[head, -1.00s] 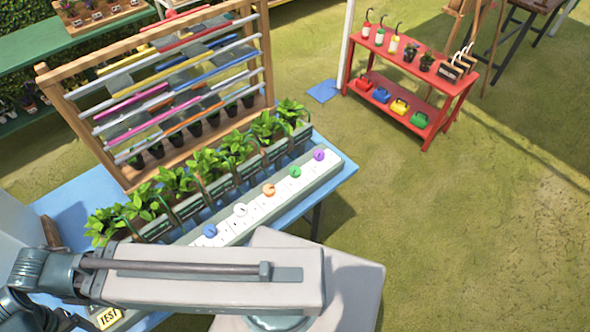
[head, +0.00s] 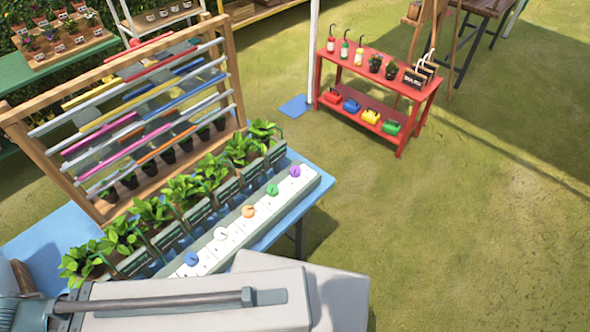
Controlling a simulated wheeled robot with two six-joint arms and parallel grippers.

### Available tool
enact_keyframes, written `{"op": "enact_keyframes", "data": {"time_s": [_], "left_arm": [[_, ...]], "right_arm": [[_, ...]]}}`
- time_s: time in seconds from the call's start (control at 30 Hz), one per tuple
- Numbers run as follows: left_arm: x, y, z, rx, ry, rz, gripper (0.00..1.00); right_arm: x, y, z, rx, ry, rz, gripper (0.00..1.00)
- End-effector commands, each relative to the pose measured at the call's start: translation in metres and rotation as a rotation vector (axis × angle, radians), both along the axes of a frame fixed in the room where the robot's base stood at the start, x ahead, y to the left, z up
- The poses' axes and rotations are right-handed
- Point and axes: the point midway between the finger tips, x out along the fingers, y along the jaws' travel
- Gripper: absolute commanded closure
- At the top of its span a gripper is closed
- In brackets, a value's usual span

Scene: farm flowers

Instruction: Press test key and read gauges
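A long pale panel (head: 236,238) lies along the front of the blue table. It carries a row of round coloured dials: blue (head: 191,259), white (head: 221,233), orange (head: 248,211), green (head: 271,190) and purple (head: 295,171). Their markings are too small to read. No test key shows now; the panel's near left end is out of frame or behind my arm. My grey arm link crosses the bottom of the view from the left. Neither gripper is in view.
Potted leafy plants (head: 153,214) stand in a row behind the panel. Behind them is a wooden frame (head: 236,75) with coloured slats, on the blue table (head: 40,230). A red shelf (head: 410,108) stands apart on grass. The grass at right is clear.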

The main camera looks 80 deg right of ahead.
Motion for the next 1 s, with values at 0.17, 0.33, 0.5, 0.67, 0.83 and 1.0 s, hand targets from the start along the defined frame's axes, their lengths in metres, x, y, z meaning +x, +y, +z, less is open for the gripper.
{"op": "enact_keyframes", "data": {"time_s": [0.17,0.33,0.5,0.67,0.83,1.0], "left_arm": [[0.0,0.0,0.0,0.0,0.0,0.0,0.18],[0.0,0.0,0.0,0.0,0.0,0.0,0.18],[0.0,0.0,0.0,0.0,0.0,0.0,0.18],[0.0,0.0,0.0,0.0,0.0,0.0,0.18],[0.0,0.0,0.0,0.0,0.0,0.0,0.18],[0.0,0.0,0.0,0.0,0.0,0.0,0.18]], "right_arm": [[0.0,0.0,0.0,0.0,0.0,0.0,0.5],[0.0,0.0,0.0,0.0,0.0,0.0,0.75],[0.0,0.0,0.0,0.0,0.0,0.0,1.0],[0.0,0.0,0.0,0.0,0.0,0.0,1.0],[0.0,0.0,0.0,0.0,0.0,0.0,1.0],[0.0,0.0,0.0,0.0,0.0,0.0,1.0]]}}
